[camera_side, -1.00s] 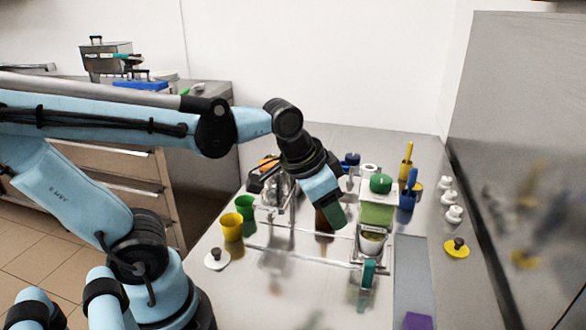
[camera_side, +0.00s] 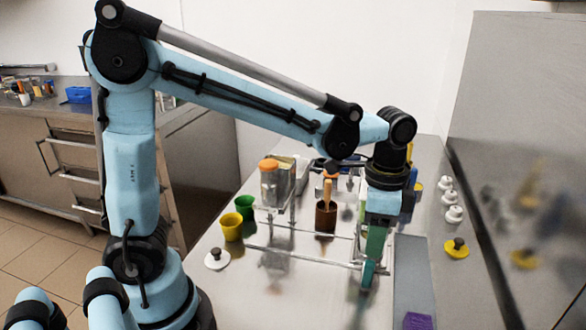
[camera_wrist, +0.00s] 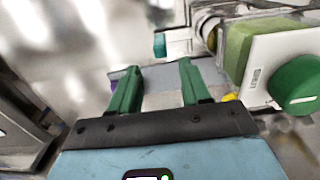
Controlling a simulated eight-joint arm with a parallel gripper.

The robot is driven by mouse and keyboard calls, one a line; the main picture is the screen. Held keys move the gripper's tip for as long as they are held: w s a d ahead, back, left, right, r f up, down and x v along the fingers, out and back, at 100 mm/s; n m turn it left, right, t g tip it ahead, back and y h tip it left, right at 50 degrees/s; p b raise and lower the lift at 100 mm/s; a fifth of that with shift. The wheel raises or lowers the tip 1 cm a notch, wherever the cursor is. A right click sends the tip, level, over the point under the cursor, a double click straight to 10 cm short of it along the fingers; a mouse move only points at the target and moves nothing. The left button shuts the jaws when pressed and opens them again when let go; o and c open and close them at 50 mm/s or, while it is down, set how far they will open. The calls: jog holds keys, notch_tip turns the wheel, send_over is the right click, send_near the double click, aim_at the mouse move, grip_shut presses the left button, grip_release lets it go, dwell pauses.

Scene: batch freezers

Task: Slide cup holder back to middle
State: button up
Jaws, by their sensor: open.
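The cup holder is the small light carriage at the right end of the clear rail frame (camera_side: 300,256), with a teal knob (camera_side: 368,277) on its front. In the side view my gripper (camera_side: 373,258) hides most of the holder. In the wrist view the teal knob (camera_wrist: 159,45) and the holder's pale bracket (camera_wrist: 180,42) lie just beyond the fingertips. My gripper (camera_wrist: 157,72) is open, its green fingers apart with nothing between them. It points down, above and close to the knob; whether it touches cannot be told.
A brown container (camera_side: 326,217) stands behind the rail's middle. An orange-lidded jar (camera_side: 269,185), green cup (camera_side: 244,207) and yellow cup (camera_side: 231,227) stand left. The front counter is mostly clear.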

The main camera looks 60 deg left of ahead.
aim_at(370, 262)
notch_tip(370, 262, down, 9)
jog(key=shift+f, duration=0.15)
dwell(0.4)
jog(key=shift+c, duration=0.5)
grip_shut()
